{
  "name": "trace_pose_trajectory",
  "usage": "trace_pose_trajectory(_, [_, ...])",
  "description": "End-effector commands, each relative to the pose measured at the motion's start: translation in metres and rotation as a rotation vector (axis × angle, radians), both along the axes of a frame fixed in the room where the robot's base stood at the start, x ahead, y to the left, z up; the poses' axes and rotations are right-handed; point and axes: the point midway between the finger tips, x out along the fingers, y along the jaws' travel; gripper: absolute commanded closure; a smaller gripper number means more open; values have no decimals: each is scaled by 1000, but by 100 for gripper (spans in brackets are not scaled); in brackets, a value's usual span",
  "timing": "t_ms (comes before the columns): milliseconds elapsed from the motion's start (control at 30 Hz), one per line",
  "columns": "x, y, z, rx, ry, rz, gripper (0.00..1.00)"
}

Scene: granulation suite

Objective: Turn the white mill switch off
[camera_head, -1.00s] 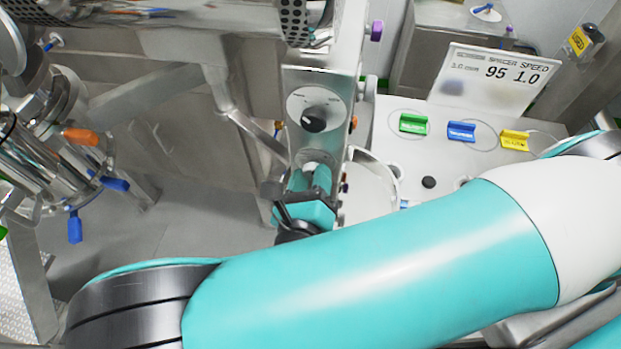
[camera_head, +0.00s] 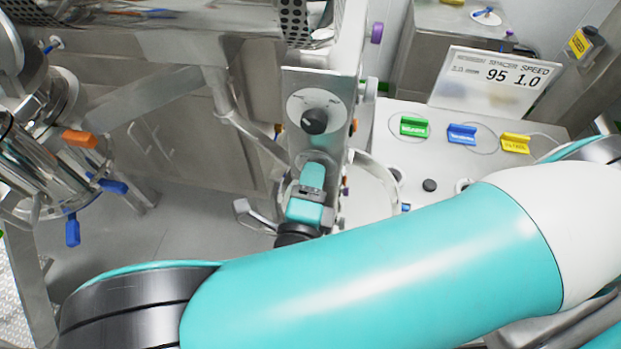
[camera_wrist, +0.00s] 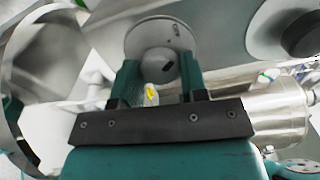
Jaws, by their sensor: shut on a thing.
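The white mill switch (camera_wrist: 162,68) is a pale round knob with a dark mark, on a round grey plate (camera_wrist: 148,32) in the wrist view. My gripper (camera_wrist: 160,78) is shut on it, one finger on each side. A small pale piece with a yellow mark shows between the fingers, and I cannot tell what it is.
A black knob (camera_head: 315,121) on its own round plate sits just above my gripper on the panel. A white counter (camera_head: 470,173) with green, blue and yellow tags and a display sign (camera_head: 497,80) is at the right. Steel pipework with orange and blue handles (camera_head: 73,230) stands at the left.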

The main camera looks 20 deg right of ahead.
Motion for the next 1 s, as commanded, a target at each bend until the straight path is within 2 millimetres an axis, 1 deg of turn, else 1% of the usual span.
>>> trace_pose_trajectory(300, [0,0,-1,-97,57,1,84])
trace_pose_trajectory(833, [0,0,-1,-116,68,1,84])
trace_pose_trajectory(867, [0,0,-1,-116,68,1,56])
trace_pose_trajectory(900, [0,0,-1,-116,68,1,46])
trace_pose_trajectory(933, [0,0,-1,-116,68,1,40])
trace_pose_trajectory(967, [0,0,-1,-116,68,1,34])
trace_pose_trajectory(1000, [0,0,0,-116,68,1,34])
